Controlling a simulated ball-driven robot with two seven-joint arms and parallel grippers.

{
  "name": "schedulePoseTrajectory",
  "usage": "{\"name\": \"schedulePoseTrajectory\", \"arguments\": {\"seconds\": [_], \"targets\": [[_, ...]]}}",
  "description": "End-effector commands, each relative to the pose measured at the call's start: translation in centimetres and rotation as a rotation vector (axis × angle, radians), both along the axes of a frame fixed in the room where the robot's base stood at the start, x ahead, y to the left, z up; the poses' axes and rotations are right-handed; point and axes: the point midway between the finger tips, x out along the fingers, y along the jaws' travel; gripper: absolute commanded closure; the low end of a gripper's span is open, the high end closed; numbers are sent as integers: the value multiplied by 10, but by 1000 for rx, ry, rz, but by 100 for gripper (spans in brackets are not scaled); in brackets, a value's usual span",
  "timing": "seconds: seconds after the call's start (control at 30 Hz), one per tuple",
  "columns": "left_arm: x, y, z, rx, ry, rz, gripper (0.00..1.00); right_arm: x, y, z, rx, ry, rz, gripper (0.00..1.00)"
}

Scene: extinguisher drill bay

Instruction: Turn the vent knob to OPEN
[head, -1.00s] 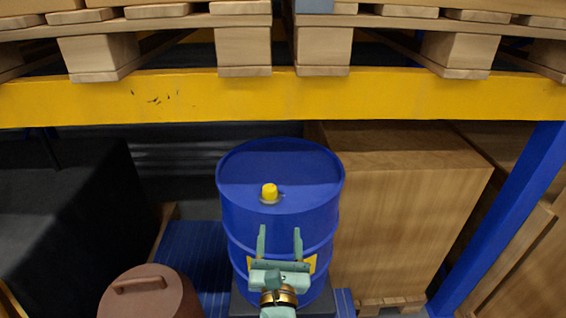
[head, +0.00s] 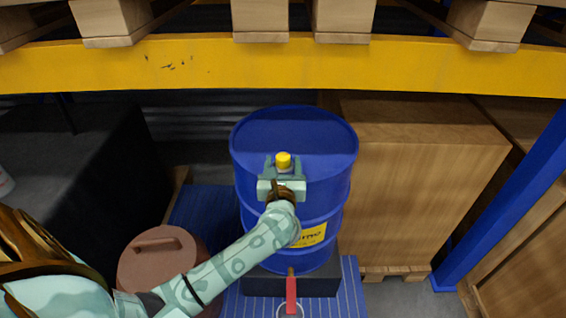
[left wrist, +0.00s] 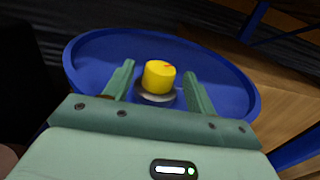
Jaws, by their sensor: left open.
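The vent knob (head: 284,160) is a short yellow cap on a grey base, on the top of the blue drum (head: 330,140). In the left wrist view the knob (left wrist: 159,75) stands upright with a small reddish mark on its top. My left gripper (head: 284,168) is open at the near side of the drum top. In the left wrist view its two green fingers (left wrist: 160,80) stand one on each side of the knob, with a gap on both sides. I cannot read any OPEN marking. My right gripper is not in view.
A large wooden crate (head: 420,190) stands close on the right. A brown lidded container (head: 150,262) is at lower left. A red-handled tap (head: 291,292) sticks out low at the drum's front.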

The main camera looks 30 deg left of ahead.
Motion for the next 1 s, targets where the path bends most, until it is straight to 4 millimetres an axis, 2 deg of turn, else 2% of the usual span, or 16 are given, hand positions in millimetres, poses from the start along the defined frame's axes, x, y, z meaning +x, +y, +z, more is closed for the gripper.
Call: {"name": "schedulePoseTrajectory", "arguments": {"seconds": [0.1, 0.37, 0.4, 0.53, 0.57, 1.0], "targets": [[7, 5, 0, 1, 1, 1, 44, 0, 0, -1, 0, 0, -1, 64], [9, 6, 0, 1, -1, 0, 44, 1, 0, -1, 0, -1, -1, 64], [9, 6, 0, 1, -1, 0, 46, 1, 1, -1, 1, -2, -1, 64], [8, 5, 0, 1, -1, 0, 83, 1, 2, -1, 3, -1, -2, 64], [8, 5, 0, 0, 0, 0, 88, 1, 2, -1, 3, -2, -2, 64], [7, 7, 1, 3, -1, -83, 88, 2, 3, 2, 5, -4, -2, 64]]}}
